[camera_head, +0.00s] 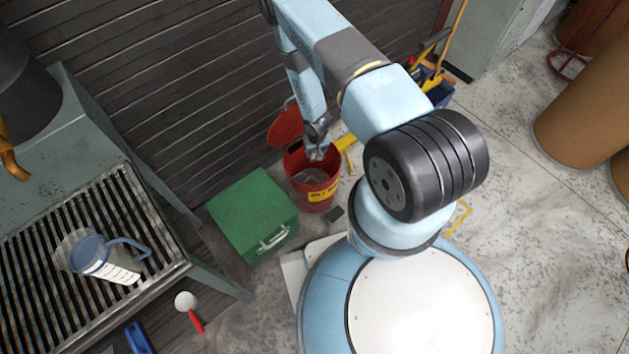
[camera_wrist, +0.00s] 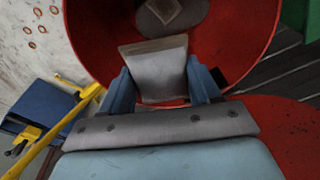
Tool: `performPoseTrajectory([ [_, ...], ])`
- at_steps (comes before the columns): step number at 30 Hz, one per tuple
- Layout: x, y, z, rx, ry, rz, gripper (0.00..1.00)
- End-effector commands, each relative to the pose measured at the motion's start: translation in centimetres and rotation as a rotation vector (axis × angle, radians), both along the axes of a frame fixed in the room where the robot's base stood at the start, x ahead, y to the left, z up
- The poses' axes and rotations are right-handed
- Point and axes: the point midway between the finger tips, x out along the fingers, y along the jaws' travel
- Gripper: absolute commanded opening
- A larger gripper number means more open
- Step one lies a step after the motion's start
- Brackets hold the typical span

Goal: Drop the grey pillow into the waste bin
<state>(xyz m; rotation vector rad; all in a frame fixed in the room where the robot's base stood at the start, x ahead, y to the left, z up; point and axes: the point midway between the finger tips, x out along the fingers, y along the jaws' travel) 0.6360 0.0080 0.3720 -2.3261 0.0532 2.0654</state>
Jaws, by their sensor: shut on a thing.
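The grey pillow (camera_wrist: 157,72) is a small, blocky grey piece with a brownish upper edge in the wrist view. My gripper (camera_wrist: 160,85) is shut on it, one blue finger on each side. The red waste bin (camera_head: 318,197) stands on the floor with its red lid (camera_head: 284,127) open at the back. My gripper (camera_head: 317,152) points down at the bin's mouth in the head view. The wrist view looks into the bin (camera_wrist: 245,25), with the pillow over the opening. A dark round patch with a brownish square shows deeper inside the bin.
A green case (camera_head: 252,212) stands close left of the bin. A slatted metal bench (camera_head: 75,262) with a clear jug (camera_head: 103,258) is at the left. A blue box with yellow-handled tools (camera_head: 437,88) is behind right.

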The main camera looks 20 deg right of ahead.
Motion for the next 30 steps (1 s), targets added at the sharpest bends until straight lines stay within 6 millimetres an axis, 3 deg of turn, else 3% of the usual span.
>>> performPoseTrajectory([
  [9,0.0,0.1,-2.5,0.0,0.0,0.003,0.28],
  [20,0.1,0.1,-2.8,0.0,-0.001,0.002,0.28],
  [21,0.1,0.1,-2.8,0.0,-0.001,0.002,0.64],
  [30,0.1,0.1,-2.8,0.0,-0.001,0.001,0.92],
])
